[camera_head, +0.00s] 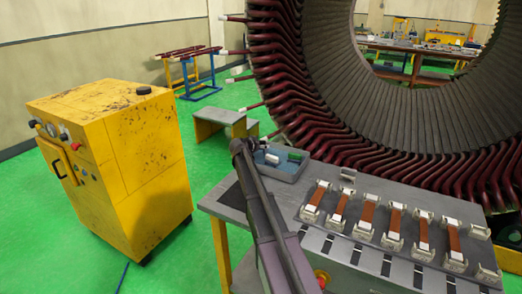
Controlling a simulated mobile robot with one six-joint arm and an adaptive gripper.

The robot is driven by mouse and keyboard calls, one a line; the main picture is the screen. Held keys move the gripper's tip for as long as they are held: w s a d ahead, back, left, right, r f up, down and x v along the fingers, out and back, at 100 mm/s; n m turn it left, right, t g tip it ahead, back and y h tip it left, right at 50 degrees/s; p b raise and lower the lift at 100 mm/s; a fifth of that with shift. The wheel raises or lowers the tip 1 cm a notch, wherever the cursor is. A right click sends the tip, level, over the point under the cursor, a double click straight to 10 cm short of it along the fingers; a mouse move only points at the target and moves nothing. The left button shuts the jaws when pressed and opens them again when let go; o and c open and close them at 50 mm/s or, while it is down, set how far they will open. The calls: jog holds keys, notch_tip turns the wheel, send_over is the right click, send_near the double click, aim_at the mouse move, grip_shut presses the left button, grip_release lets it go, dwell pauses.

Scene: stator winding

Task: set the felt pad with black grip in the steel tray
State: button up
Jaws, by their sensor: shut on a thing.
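The steel tray (284,176) looks blue-grey and sits at the back left of the grey workbench. A white block (272,158) and a green piece (295,155) show in it. My gripper (257,145) is at the tray's back left corner, seen small and partly covered by my own arm. It is shut on a small pale piece, which I take to be the felt pad. Its black grip cannot be made out against the dark fingers. I cannot tell whether the pad touches the tray.
A row of several red-brown coil pieces in white holders (368,217) fills the bench to the right. The large stator (300,110) stands close behind the bench. A yellow cabinet (135,150) stands at the left. A dark mat (231,196) lies at the bench's left end.

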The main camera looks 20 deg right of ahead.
jog(key=shift+f, duration=0.3)
jog(key=shift+f+b, duration=0.65)
jog(key=shift+b, duration=0.05)
jog(key=o, duration=0.9)
jog(key=shift+r, duration=0.2)
jog(key=shift+r+p, duration=0.6)
jog(key=shift+p, duration=0.15)
jog(key=shift+p+v, duration=2.2)
jog(key=shift+v, duration=3.75)
